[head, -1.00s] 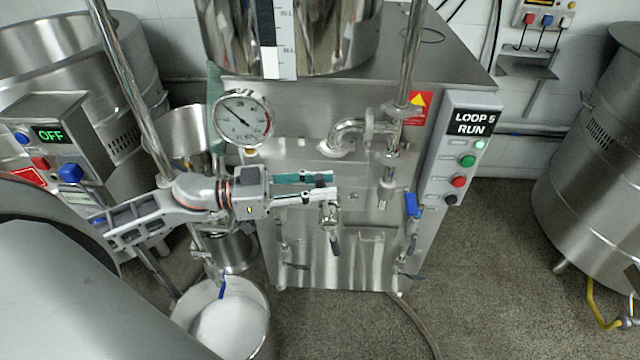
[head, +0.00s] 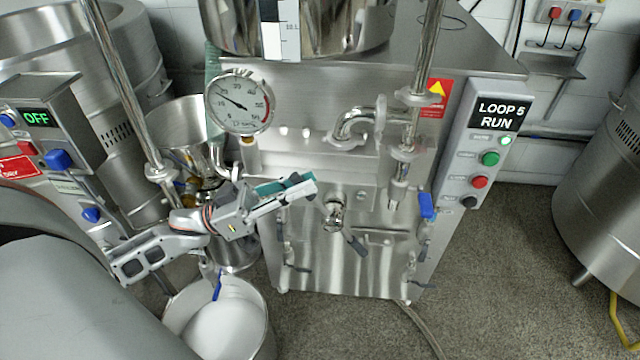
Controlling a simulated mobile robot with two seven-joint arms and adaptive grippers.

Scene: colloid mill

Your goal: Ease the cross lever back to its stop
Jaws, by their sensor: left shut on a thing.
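The cross lever (head: 354,239) sits on a round metal hub in the middle of the steel cabinet front. It is tilted, with its dark lower end pointing down to the right and its upper end up to the left. My left gripper (head: 308,188) reaches in from the left, with teal and white fingers shut on the lever's upper end. The fingers partly hide that end. My right gripper is not in view.
A round gauge (head: 239,102) is above my left gripper. A control box (head: 486,150) reads LOOP 5 RUN. A bucket (head: 262,300) of white material stands below.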

